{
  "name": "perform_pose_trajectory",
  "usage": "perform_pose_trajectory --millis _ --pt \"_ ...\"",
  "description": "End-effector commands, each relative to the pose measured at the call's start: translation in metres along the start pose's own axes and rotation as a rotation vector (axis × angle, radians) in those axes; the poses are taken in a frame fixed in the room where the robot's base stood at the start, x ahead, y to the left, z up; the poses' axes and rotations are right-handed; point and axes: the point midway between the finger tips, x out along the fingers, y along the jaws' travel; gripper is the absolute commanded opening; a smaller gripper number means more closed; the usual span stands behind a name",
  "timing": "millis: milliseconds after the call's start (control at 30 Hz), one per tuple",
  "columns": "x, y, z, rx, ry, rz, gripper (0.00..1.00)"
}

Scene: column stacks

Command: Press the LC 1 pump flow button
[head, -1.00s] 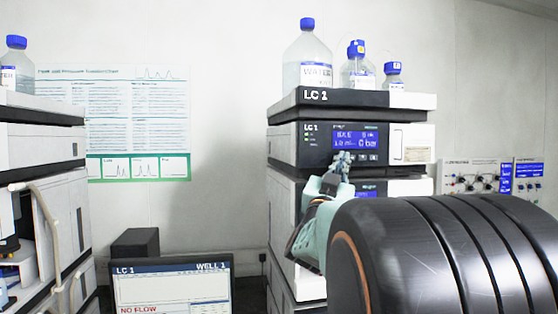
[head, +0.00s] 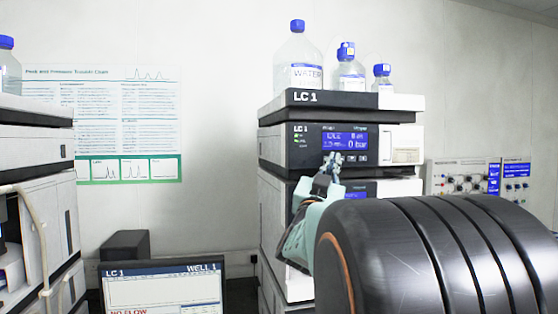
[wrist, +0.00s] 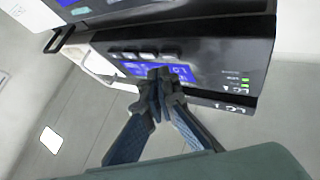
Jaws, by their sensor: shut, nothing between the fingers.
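The LC 1 pump module (head: 305,150) is in the stack at the centre of the head view, with a lit blue display (head: 345,140). Small buttons (head: 357,159) sit in a row under the display. My gripper (head: 333,158) is shut and empty, its tips in front of the panel just below the display, at the left end of the row. They hide part of the panel there. In the wrist view the panel appears upside down; the shut fingertips (wrist: 160,73) overlap the display (wrist: 180,73), close to the button row (wrist: 146,55). I cannot tell whether they touch.
Bottles (head: 298,65) stand on top of the LC 1 stack. A monitor (head: 165,288) labelled LC 1 shows red "NO FLOW" text at lower left. Another stack (head: 35,150) is at the left edge. Knobbed panels (head: 465,178) are on the right.

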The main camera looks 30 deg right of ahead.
Motion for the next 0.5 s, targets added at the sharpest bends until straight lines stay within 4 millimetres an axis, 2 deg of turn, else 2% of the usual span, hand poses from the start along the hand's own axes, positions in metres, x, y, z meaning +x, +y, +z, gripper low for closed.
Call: perform_pose_trajectory --millis 500 --pt "0.0043 -0.0039 0.0051 0.000 0.000 -0.001 0.00"
